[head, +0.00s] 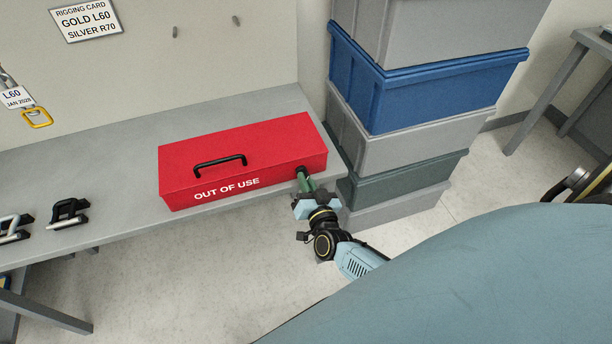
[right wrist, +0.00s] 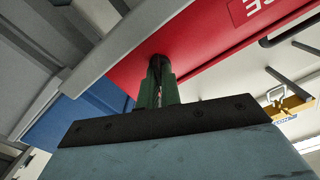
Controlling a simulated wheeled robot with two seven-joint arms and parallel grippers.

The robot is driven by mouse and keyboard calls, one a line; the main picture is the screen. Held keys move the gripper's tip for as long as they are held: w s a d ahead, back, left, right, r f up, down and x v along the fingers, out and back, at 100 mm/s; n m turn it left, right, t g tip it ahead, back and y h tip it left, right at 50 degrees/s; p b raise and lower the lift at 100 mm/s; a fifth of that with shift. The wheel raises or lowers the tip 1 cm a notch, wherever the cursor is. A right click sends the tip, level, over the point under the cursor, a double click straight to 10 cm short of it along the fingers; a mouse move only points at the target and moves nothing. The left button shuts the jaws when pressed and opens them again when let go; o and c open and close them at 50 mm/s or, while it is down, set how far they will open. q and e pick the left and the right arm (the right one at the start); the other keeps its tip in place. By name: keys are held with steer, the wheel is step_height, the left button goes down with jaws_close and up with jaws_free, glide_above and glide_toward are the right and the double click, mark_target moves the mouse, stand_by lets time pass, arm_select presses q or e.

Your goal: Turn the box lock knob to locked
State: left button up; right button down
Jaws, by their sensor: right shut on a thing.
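The red box (head: 245,160), marked "OUT OF USE" with a black handle on its lid, sits shut on the grey bench. Its dark lock knob (right wrist: 160,64) is on the front face, near the right end in the head view. My right gripper (head: 302,176) is at that knob, its green fingers (right wrist: 158,88) shut on it. The fingers hide most of the knob, so I cannot tell which way it is turned. The red box front (right wrist: 205,45) also shows in the right wrist view. My left gripper is not in view.
A stack of grey, blue and green crates (head: 430,85) stands just right of the box. A rigging card (head: 87,20) hangs on the wall.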

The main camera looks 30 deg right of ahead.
steer(key=shift+n+p, duration=0.8)
steer(key=shift+n, duration=1.5)
steer(key=c, duration=1.6)
jaws_free()
steer(key=p+v, duration=0.1)
steer(key=v, duration=1.2)
steer(key=shift+s+a, duration=0.15)
steer(key=shift+s, duration=0.05)
